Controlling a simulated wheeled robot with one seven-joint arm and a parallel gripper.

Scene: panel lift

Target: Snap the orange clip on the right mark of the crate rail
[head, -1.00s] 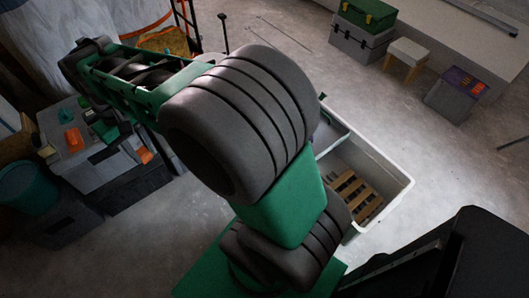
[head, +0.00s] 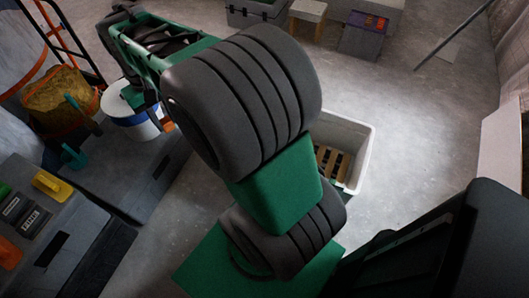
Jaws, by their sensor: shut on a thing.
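My arm crosses the middle of the head view and reaches to the upper left. My gripper (head: 140,96) shows only in part, below the far end of the arm, in front of a white and blue bucket. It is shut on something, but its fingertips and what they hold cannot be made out. An orange piece (head: 8,252) lies on a grey case at the lower left; I cannot tell if it is a clip. The pale crate (head: 364,160) stands on the floor right of my arm, with wooden slats inside. Its left part is hidden; no rail mark can be made out.
The grey case (head: 75,240) at the left also carries a yellow piece (head: 52,185). A darker case (head: 130,180) and the bucket (head: 138,124) stand behind it. A stool (head: 308,10) and a grey box (head: 362,40) are at the back. The floor right of the crate is clear.

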